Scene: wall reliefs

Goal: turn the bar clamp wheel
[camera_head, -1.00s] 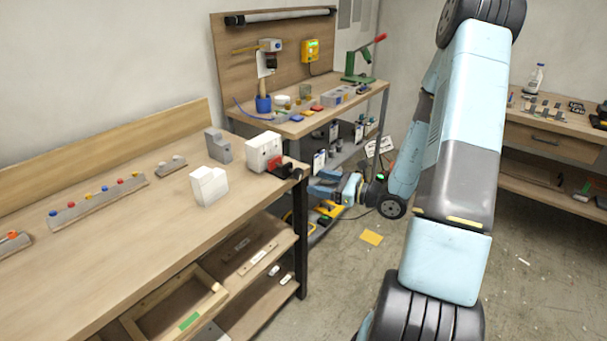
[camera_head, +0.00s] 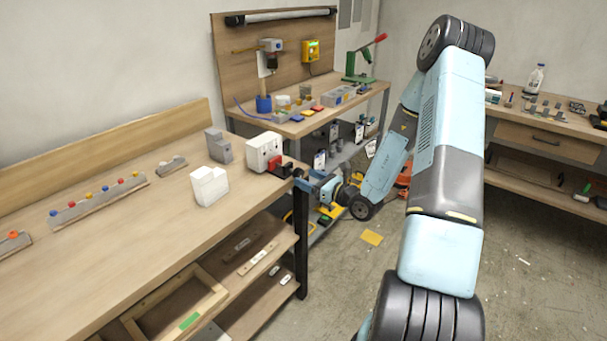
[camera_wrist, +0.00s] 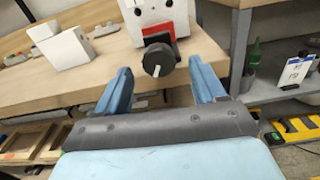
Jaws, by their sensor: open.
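The bar clamp wheel (camera_wrist: 159,60) is a black round knob with a white mark on its face. It stands out from a red block (camera_wrist: 157,36) at the bench edge, below a white box (camera_wrist: 150,14). In the head view the red block (camera_head: 277,166) shows at the bench corner, with the dark wheel (camera_head: 298,173) beside it. My gripper (camera_wrist: 159,75) is open, its two blue fingers apart on either side of the wheel in the wrist view. In the head view my gripper (camera_head: 312,188) is at the bench corner, close to the wheel. Contact cannot be told.
White blocks (camera_head: 209,186) and a grey block (camera_head: 218,146) stand on the bench (camera_head: 120,215) left of the clamp. A black bench leg (camera_head: 301,240) is just below my gripper. A second bench (camera_head: 290,130) with tools stands behind. The floor (camera_head: 540,270) at right is clear.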

